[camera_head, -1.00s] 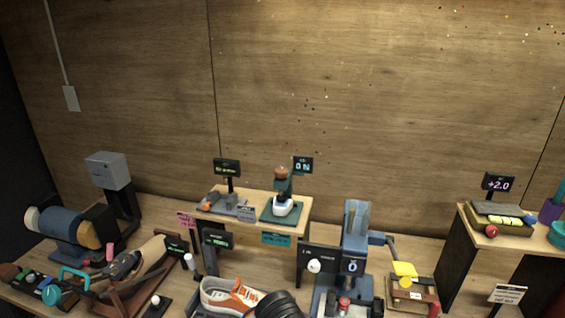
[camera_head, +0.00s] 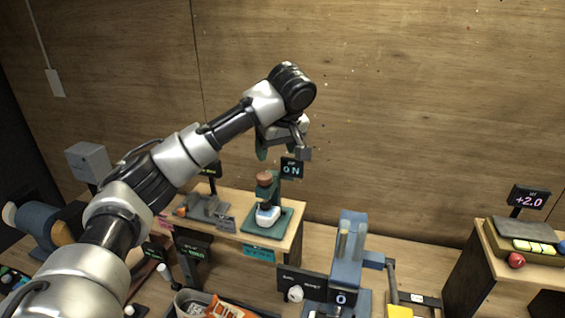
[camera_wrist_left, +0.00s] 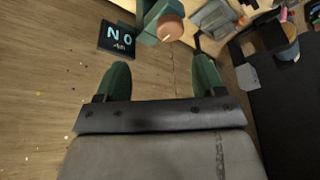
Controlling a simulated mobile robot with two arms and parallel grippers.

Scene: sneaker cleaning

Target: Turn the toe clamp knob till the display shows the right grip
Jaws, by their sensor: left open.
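My left gripper (camera_head: 280,152) is open and empty, high above the back shelf near the green stand (camera_head: 267,229) with a brown top knob. In the left wrist view its two green fingers (camera_wrist_left: 161,78) are spread apart, and the brown knob (camera_wrist_left: 169,27) lies beyond them. A small display (camera_head: 291,169) by that stand reads ON; it also shows in the wrist view (camera_wrist_left: 118,38). I cannot tell which knob is the toe clamp's. The orange and white sneaker (camera_head: 228,310) is mostly cut off.
The wooden shelf (camera_head: 290,243) also carries a grey device (camera_head: 205,206). A right-hand stand holds a tray (camera_head: 490,240), a red ball and a display (camera_head: 529,199) reading +2.0. My left arm hides much of the left bench.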

